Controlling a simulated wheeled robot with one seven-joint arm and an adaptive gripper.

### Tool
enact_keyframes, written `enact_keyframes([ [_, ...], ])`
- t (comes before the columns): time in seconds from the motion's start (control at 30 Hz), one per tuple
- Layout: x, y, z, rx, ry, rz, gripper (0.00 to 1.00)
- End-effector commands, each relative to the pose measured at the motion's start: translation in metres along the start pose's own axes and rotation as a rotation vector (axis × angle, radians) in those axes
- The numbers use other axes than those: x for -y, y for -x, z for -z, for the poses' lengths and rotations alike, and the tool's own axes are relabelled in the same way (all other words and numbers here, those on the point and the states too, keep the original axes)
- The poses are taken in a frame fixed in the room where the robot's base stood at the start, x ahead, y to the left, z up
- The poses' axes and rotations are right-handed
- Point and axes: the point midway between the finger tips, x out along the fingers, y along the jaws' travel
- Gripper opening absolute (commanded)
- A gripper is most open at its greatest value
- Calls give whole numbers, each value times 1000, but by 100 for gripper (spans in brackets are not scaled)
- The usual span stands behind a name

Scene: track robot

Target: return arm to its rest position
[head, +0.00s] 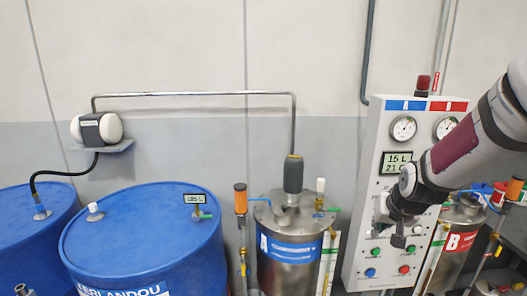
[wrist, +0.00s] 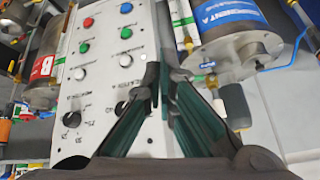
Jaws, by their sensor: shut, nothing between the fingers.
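My arm comes in from the right in the head view, in front of the control panel (head: 366,215). My gripper (head: 398,241) points down before the panel's lower half, near its green, blue and red buttons. In the wrist view the two dark fingers of my gripper (wrist: 159,78) meet at the tips, shut and empty. Behind them the control panel (wrist: 105,60) shows coloured buttons, white buttons and black knobs. Whether the fingertips touch the panel I cannot tell. My arm hides part of the panel's right side.
Steel tank A (head: 290,262) stands left of the panel, and steel tank B (head: 455,250) stands to its right. A large blue drum (head: 145,235) stands at the left, with a pipe (head: 190,94) along the wall above. The upper middle wall is bare.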

Motion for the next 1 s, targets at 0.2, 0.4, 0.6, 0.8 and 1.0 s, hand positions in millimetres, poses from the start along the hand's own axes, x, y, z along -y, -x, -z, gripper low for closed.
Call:
enact_keyframes([
  [0.2,30,78,-21,25,110,-34,0],
  [0.4,46,144,-56,45,176,-44,0],
  [0.6,53,199,-104,65,223,-25,0],
  [0.8,52,234,-149,85,255,15,0],
  [1.0,49,247,-172,100,269,38,0],
])
